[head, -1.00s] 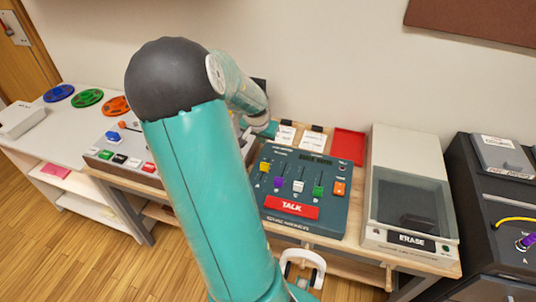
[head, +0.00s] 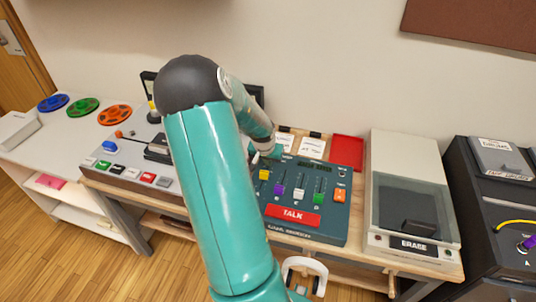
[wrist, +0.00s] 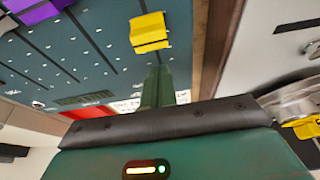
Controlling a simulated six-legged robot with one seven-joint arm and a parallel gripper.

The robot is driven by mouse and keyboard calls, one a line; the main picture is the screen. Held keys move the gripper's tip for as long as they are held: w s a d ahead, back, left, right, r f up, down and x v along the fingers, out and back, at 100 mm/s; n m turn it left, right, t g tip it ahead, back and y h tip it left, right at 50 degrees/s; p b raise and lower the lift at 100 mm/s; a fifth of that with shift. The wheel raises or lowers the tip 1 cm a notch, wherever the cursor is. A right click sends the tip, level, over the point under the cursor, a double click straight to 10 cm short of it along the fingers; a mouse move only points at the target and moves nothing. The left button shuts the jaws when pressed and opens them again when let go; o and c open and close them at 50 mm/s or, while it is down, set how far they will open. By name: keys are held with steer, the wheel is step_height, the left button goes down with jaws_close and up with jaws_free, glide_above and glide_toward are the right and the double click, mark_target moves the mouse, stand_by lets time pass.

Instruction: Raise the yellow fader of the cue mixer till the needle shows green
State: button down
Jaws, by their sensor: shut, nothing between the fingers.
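The cue mixer (head: 335,228) is a dark teal panel with a red TALK bar, on the wooden desk. Its yellow fader (head: 264,174) is leftmost in the row, near the top end of the panel. My gripper (head: 260,157) is at the mixer's far left edge, just beyond the yellow fader; my arm partly hides it. In the wrist view the yellow fader (wrist: 149,33) is close in front of the shut, empty fingers (wrist: 158,75), with a small apparent gap; contact cannot be told. The needle cannot be made out in either view.
Purple (head: 279,190), white (head: 299,194), green (head: 318,198) and orange (head: 340,195) controls sit right of the yellow fader. A red tray (head: 347,149) lies behind. The ERASE unit (head: 405,244) stands to the right, a button console (head: 130,177) to the left.

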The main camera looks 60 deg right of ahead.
mark_target(264, 171)
steer(key=shift+s+a, duration=0.15)
steer(key=shift+a, duration=1.1)
steer(key=shift+a+r, duration=0.1)
steer(key=shift+s+a, duration=0.15)
steer(key=shift+a, duration=0.6)
steer(key=shift+d, duration=0.1)
steer(key=shift+r, duration=0.1)
